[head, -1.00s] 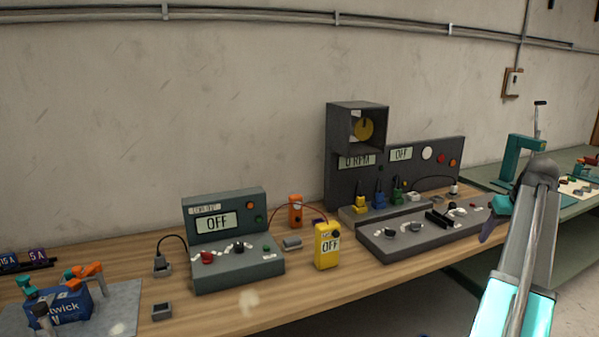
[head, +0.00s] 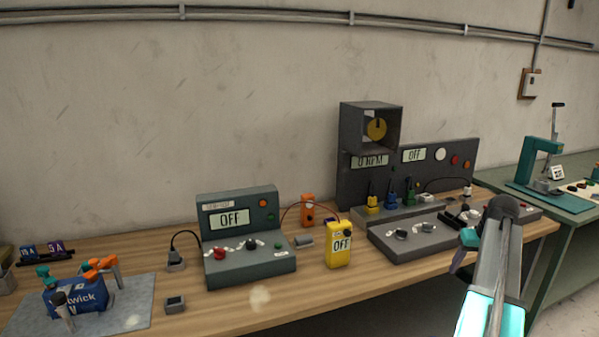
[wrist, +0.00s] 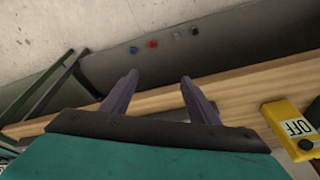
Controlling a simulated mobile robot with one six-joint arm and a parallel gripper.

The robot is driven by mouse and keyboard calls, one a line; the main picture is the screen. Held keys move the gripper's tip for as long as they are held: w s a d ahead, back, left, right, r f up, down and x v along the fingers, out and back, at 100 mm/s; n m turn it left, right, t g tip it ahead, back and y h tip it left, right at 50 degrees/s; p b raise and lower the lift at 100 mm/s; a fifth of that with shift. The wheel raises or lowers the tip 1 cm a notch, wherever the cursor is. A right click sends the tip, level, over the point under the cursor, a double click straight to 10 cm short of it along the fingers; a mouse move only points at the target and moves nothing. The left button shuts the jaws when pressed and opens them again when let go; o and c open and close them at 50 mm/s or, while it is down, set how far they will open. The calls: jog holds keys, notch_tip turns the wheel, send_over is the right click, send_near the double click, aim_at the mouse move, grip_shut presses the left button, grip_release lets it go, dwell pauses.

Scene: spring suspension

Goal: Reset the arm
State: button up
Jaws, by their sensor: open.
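My arm (head: 495,275) rises at the right of the head view, in front of the table's front edge. My gripper shows in the wrist view (wrist: 155,88) with its two purple fingers apart and nothing between them. In the head view my gripper is mostly hidden behind the arm, with one purple finger showing. It is close to the right end of the dark grey motor console (head: 415,240). I cannot tell from these frames whether it touches anything.
A wooden bench (head: 255,315) holds a grey power supply (head: 240,262) reading OFF, a yellow meter (head: 339,255), an orange device (head: 307,211) and a blue battery (head: 88,299) on a grey mat (head: 135,305). A green table (head: 575,207) with a teal press (head: 535,160) stands at right.

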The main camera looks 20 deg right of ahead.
jog(key=w+a+f+n+g+y, duration=0.1)
jog(key=w+a+f, duration=0.2)
jog(key=a+f, duration=0.9)
jog(key=w+a+f+n+g+y, duration=0.1)
jog(key=w+a+f, duration=0.3)
jog(key=a+f, duration=0.75)
jog(key=s+a+f+g, duration=0.1)
jog(key=s+a+f, duration=0.2)
jog(key=a+f, duration=0.45)
jog(key=s+a+f+g, duration=0.2)
jog(key=s+a+f, duration=0.1)
jog(key=a+f, duration=0.5)
jog(key=s+a+f+n+g, duration=0.1)
jog(key=s+a+f, duration=0.3)
jog(key=s+a, duration=0.2)
jog(key=s+a+f+n+g, duration=0.1)
jog(key=s+a+f, duration=0.3)
jog(key=s+a, duration=0.3)
jog(key=s+a+f+n+g+h, duration=0.1)
jog(key=s+a+f, duration=0.3)
jog(key=s, duration=0.6)
jog(key=a, duration=0.2)
jog(key=shift+a+f+g, duration=0.2)
jog(key=shift+a+g, duration=0.2)
jog(key=shift+w, duration=0.1)
